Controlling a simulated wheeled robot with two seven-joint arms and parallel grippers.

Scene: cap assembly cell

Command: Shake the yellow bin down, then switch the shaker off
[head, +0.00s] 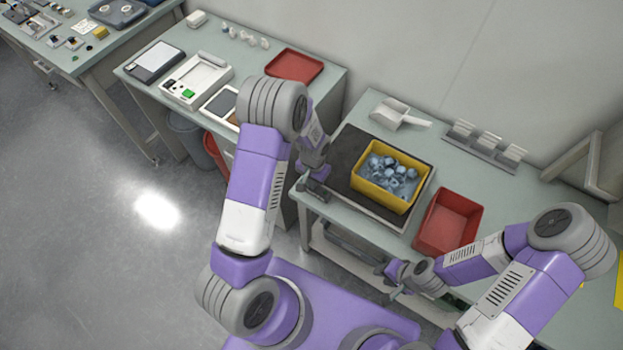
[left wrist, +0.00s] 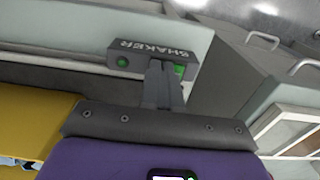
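The yellow bin (head: 376,198) sits on the shaker's dark plate (head: 345,150), filled with several blue-grey parts. Its wall also shows at the left edge of the left wrist view (left wrist: 35,118). The dark shaker switch box (left wrist: 150,55), lettered SHAKER, carries a green light (left wrist: 122,62) and a green button (left wrist: 179,68). My left gripper (left wrist: 161,68) is directly in front of this box, its fingers together and empty; contact is unclear. In the head view the left gripper (head: 319,174) is at the table's left edge. My right gripper (head: 394,288) is low before the table; its fingers are too small to judge.
An empty-looking red bin (head: 449,222) stands right of the shaker. A white scoop (head: 398,114) lies behind it, and a rack (head: 485,145) is further right. A side table at the left holds a red tray (head: 294,66) and devices. The floor at the left is clear.

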